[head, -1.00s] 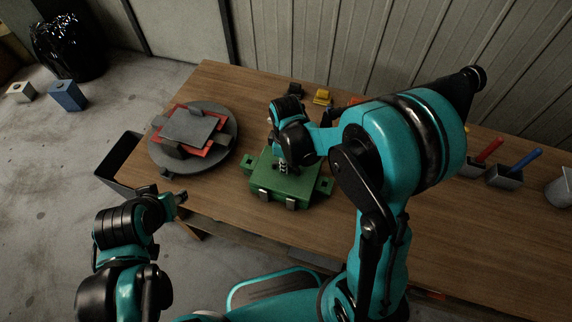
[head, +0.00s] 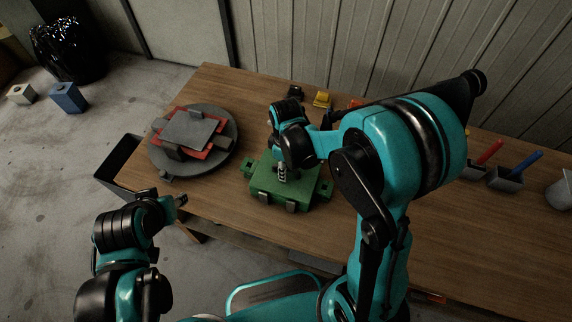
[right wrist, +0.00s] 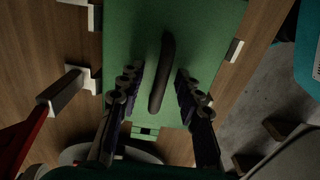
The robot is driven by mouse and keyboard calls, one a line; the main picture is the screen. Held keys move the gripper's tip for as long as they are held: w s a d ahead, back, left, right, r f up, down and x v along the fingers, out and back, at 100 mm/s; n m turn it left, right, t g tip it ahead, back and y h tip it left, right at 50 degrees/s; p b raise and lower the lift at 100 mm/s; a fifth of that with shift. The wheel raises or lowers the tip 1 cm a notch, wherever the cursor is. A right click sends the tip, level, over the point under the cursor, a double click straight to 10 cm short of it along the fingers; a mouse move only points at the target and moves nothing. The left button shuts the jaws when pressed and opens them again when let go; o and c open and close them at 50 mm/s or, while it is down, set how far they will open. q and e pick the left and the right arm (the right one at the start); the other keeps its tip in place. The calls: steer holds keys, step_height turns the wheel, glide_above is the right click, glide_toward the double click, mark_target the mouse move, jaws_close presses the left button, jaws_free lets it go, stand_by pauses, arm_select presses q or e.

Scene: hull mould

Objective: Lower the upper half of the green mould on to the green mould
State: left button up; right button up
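The green mould (head: 262,195) sits on the bench, with grey clips on its near side and lugs at its ends. Its upper half (head: 300,182) appears to lie on it; I cannot tell whether it is fully seated. My right gripper (head: 282,177) is above the upper half. In the right wrist view, the flat green top (right wrist: 205,35) carries a dark bar handle (right wrist: 162,75). My right fingers (right wrist: 157,88) are spread on both sides of the handle, with gaps. My left gripper (head: 181,200) is off the bench's near left edge; its finger gap is unclear.
A round grey turntable (head: 160,165) with a red mould (head: 196,153) under a grey plate stands at the left. Yellow (head: 322,99) and black small parts lie behind the green mould. Bins with red and blue handled tools (head: 505,178) stand at the right.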

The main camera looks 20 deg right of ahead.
step_height(320, 180, up, 12)
stand_by(0.4)
